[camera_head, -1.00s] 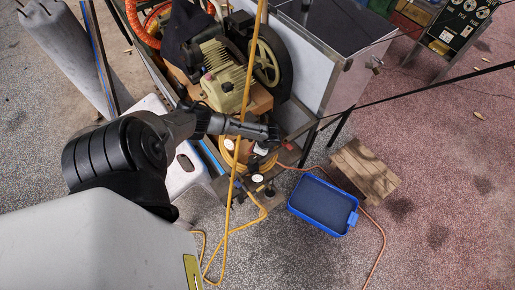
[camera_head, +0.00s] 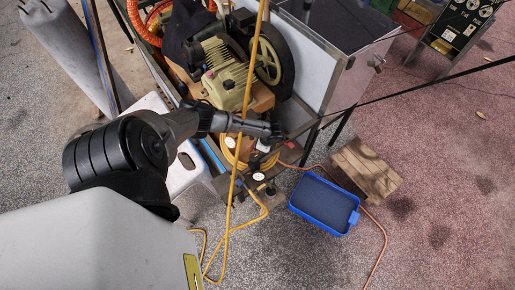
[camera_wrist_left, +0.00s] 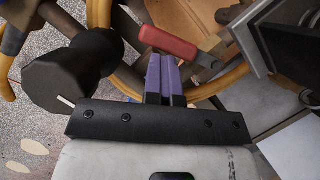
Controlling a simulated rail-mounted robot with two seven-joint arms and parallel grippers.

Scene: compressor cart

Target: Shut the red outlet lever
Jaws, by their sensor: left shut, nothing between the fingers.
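The red outlet lever (camera_wrist_left: 168,41) shows in the left wrist view as a red handle running from upper left to a grey metal end at lower right. My left gripper (camera_wrist_left: 164,60) is shut and empty, its two purple fingers pressed together. The fingertips are right at the lever's lower edge in that view; I cannot tell whether they touch it. In the head view my left gripper (camera_head: 278,136) is at the lower front of the compressor cart, and the lever is too small there to make out clearly. My right gripper is not in view.
A black cylinder (camera_wrist_left: 68,72) is left of the fingers, with yellow hose (camera_wrist_left: 100,15) around. The compressor (camera_head: 224,75) stands behind my arm. A yellow hose (camera_head: 240,150) hangs across the front. A blue tray (camera_head: 322,203) and wooden crate (camera_head: 366,168) are on the ground at right.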

